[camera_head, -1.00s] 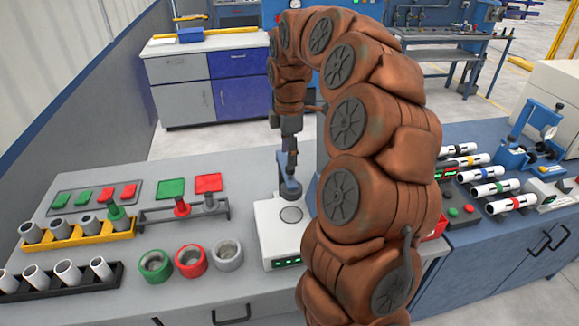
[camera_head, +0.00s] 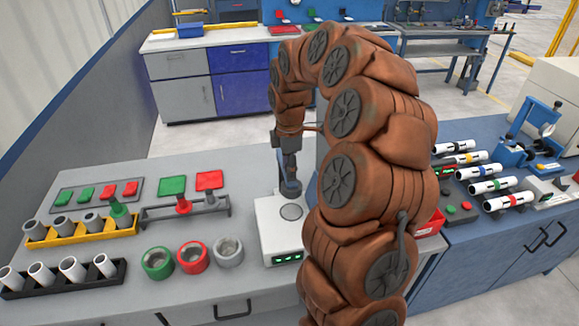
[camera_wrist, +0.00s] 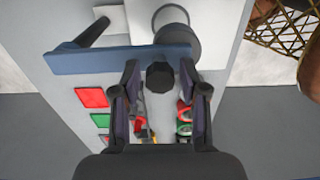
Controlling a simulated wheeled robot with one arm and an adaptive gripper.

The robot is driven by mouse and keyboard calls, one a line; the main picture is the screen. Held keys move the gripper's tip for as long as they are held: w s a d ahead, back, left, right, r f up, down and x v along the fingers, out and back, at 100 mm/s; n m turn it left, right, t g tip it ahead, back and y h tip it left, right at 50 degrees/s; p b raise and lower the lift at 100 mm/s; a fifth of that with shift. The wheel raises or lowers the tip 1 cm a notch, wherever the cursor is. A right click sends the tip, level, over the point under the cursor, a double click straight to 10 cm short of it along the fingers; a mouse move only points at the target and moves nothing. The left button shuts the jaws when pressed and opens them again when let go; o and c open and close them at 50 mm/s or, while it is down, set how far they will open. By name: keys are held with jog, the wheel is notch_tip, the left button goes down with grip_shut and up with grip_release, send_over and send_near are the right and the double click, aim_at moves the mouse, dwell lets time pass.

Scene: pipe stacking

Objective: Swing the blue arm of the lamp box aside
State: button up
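The lamp box (camera_head: 283,252) is a white box with a round grey disc on top and a green-lit display on its front, in the middle of the near bench. Its blue arm shows in the wrist view as a blue bar (camera_wrist: 85,62) lying across the picture, with a black knob (camera_wrist: 160,78) on its near edge. My gripper (camera_head: 290,184) points down over the lamp box. In the wrist view my gripper (camera_wrist: 159,70) has its fingers apart on either side of the knob, with small gaps showing. My arm hides the box's right side.
Red (camera_head: 194,258), green (camera_head: 158,264) and grey rings (camera_head: 228,252) stand left of the box. Yellow (camera_head: 82,236) and black racks (camera_head: 63,281) hold grey pipes further left. A blue bench (camera_head: 480,245) with white tubes stands to the right.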

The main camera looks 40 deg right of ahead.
grip_shut()
jog(key=shift+a, duration=0.15)
dwell(0.4)
